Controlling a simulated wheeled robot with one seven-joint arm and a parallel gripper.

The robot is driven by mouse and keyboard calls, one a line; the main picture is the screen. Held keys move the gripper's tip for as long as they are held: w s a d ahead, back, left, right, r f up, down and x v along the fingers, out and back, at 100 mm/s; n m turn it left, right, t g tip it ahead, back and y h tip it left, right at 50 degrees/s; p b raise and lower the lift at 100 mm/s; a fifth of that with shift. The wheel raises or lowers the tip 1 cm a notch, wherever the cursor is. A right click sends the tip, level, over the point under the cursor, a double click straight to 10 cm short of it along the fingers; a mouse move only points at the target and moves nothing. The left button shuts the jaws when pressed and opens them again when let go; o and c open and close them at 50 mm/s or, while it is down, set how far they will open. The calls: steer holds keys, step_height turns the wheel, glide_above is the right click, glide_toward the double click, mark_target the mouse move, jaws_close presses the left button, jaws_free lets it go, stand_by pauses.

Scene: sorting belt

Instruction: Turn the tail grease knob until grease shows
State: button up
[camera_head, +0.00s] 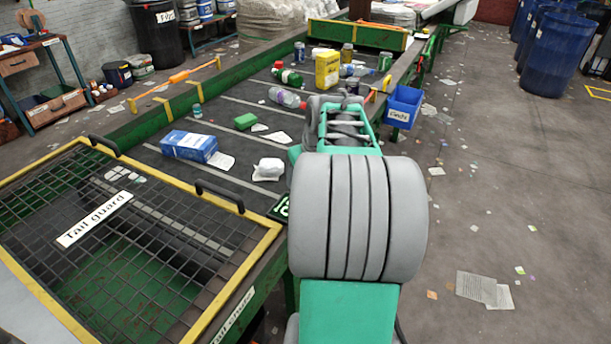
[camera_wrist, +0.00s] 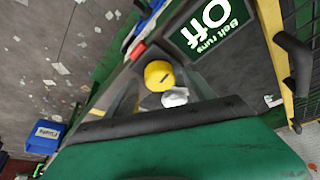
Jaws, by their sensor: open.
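In the wrist view, a round yellow knob (camera_wrist: 159,75) with a dark mark on its face sits between the fingers of my gripper (camera_wrist: 160,88). The fingers are open, one on each side of it; I cannot tell whether they touch it. A small pale whitish lump (camera_wrist: 175,97) shows right by the knob, on the palm side; I cannot tell what it is. In the head view my arm hides the knob and my gripper. A label on the tail frame (camera_head: 232,315) there is only partly readable.
The mesh tail guard (camera_head: 95,220) with black handles covers the belt's near end. A sign (camera_wrist: 212,25) reads "Belt runs Off". The belt carries a blue box (camera_head: 188,147), bottles and other litter. A blue bin (camera_head: 403,106) hangs at the belt's right side. The floor at right is largely open.

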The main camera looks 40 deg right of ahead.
steer(key=v, duration=0.7)
steer(key=shift+s+r, duration=0.2)
steer(key=shift+r, duration=0.15)
